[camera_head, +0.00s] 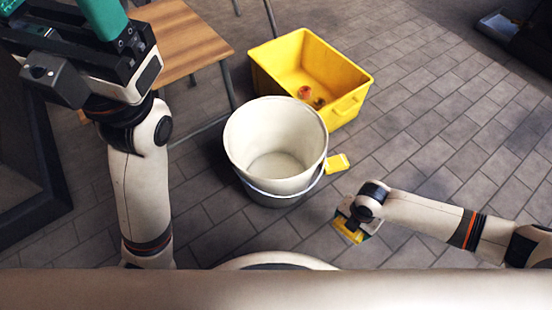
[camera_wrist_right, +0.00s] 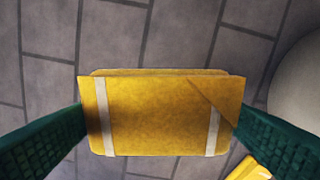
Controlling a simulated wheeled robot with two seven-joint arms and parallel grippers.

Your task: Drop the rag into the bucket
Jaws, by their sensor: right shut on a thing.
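The rag is a folded yellow cloth with pale stripes (camera_wrist_right: 160,115); it also shows low at the right in the head view (camera_head: 347,236). My right gripper (camera_wrist_right: 158,128) is shut on it, with a green finger at each side. In the head view my right gripper (camera_head: 350,222) is to the right of the bucket and nearer to me, outside its rim. The white bucket (camera_head: 245,155) stands upright in the middle, and its visible inside looks empty. My left gripper (camera_head: 58,15) is at the upper left, its green fingers apart, their tips cut off by the frame.
A yellow crate (camera_head: 350,105) with a few small reddish things stands behind the bucket. A small yellow piece (camera_head: 338,163) is at the bucket's right side. A wooden table (camera_head: 185,40) stands at the upper left. Tiled floor (camera_head: 440,130) at the right is clear.

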